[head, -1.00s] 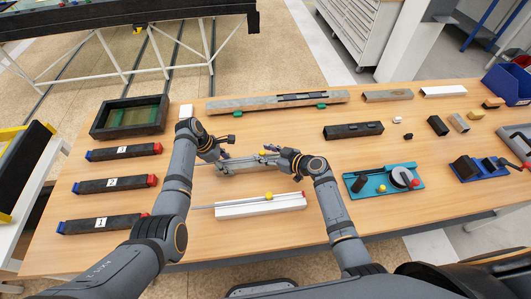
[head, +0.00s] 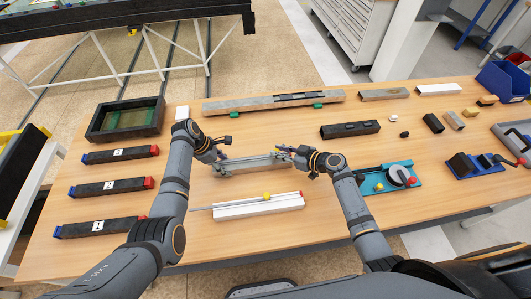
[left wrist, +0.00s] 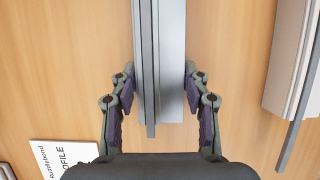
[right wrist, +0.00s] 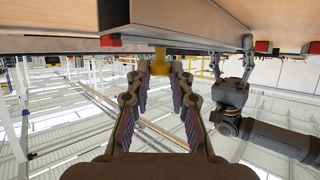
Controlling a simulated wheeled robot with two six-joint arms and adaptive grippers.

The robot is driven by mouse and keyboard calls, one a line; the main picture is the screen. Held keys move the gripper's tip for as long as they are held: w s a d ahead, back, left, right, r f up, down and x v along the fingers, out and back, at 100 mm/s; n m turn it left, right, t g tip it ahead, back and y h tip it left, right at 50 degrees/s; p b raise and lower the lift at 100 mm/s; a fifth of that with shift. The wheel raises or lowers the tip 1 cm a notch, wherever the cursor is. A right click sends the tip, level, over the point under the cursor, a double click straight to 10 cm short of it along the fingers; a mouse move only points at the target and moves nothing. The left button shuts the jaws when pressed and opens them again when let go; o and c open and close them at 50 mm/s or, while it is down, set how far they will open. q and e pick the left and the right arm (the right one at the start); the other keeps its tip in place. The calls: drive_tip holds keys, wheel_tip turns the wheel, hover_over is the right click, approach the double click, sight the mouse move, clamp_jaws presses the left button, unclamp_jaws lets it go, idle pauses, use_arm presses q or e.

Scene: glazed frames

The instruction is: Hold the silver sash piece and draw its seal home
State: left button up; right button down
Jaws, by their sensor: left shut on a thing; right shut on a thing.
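The silver sash piece (head: 255,164) lies on the table in the middle of the head view. My left gripper (head: 219,158) is shut on it near its left end. In the left wrist view the fingers press both sides of the sash piece (left wrist: 172,60), and the dark seal strip (left wrist: 150,128) sticks out past its end. My right gripper (head: 284,151) is at the right end of the sash piece. The puller is hidden in the head view.
A white sash piece (head: 235,211) with a yellow puller (head: 267,196) lies just in front. A long grey profile (head: 240,105) lies behind. Black numbered bars (head: 118,154) lie at left, and a teal fixture (head: 387,180) stands at right.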

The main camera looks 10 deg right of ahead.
sight(290, 155)
drive_tip(key=d, duration=0.3)
drive_tip(key=shift+d, duration=0.25)
use_arm(q)
drive_tip(key=shift+a, duration=0.1)
use_arm(e)
drive_tip(key=shift+d, duration=0.3)
use_arm(q)
drive_tip(key=shift+a, duration=0.1)
use_arm(e)
drive_tip(key=c, duration=1.2)
unclamp_jaws()
drive_tip(key=shift+d, duration=0.1)
use_arm(q)
drive_tip(key=shift+d, duration=0.2)
use_arm(e)
drive_tip(key=v, duration=1.2)
